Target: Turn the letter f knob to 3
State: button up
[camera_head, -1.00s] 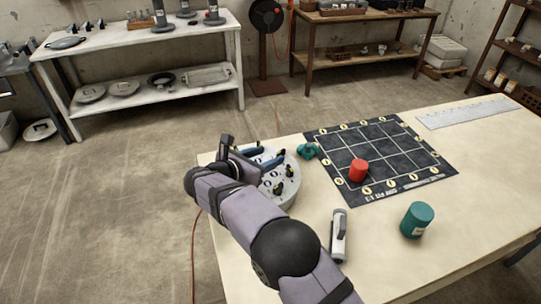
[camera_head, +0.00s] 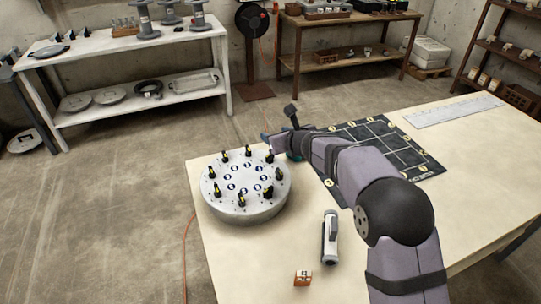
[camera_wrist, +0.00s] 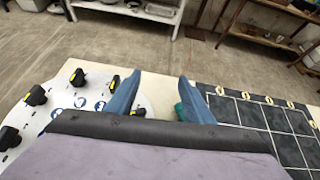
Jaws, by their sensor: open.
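A round grey dial plate (camera_head: 243,212) stands on the table, left of my arm in the head view. Several upright black knobs with yellow marks ring its top, such as the front knob (camera_head: 241,199). Blue ring marks lie inside the knob circle; the letters are too small to read, so I cannot tell which knob is f. In the wrist view the plate (camera_wrist: 62,108) is at the left, with a knob (camera_wrist: 113,84) just left of the left finger.
A teal object (camera_wrist: 184,110) shows beside the right finger. A black grid mat (camera_head: 400,150) lies right of the plate, partly behind my arm. A grey-white handheld tool (camera_head: 330,238) and a small orange-white box (camera_head: 302,278) lie in front. A ruler (camera_head: 452,111) lies far right.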

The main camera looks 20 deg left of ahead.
jog(key=s+d+r+n+g+y, duration=0.3)
jog(key=s+d+n+g+y, duration=0.15)
jog(key=s+d, duration=0.2)
send_near(270, 155)
jog(key=shift+w+a+f+n, duration=0.15)
jog(key=shift+w+a+n, duration=0.1)
jog(key=shift+a, duration=0.35)
jog(key=shift+w+a+f+n, duration=0.15)
jog(key=shift+w+a, duration=0.1)
jog(key=shift+a, duration=0.35)
jog(key=shift+h, duration=0.25)
jog(key=shift+p+x, duration=0.95)
jog(key=shift+x, duration=2.75)
jog(key=shift+s, duration=0.1)
jog(key=c, duration=1.1)
